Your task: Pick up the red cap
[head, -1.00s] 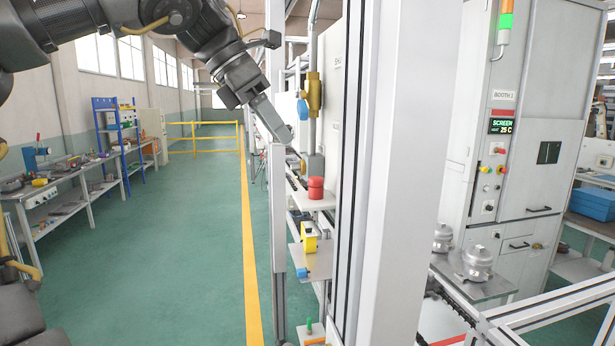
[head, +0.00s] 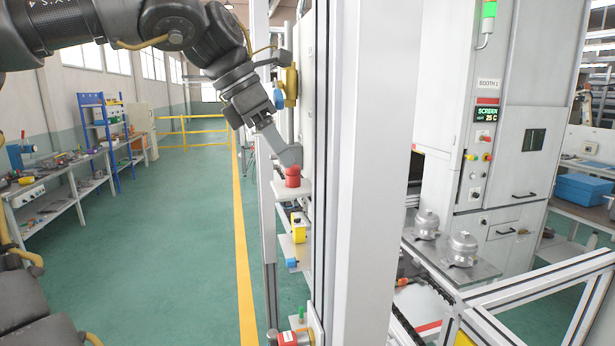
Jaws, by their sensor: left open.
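The red cap (head: 292,180) stands upright on a small pale shelf (head: 280,190) fixed to the metal frame, near the middle of the head view. My left gripper (head: 289,163) reaches down from the upper left, its tip just above the cap. It looks empty and open, though its two fingers overlap from this side. The fingertips hide the top edge of the cap, and I cannot tell whether they touch it. My right gripper is not in the view.
A thick white upright post (head: 374,180) stands right of the shelf. A lower shelf holds a yellow item (head: 298,229) and a blue one (head: 291,263). Two silver compressors (head: 462,249) stand on a plate at right. Green floor at left is clear.

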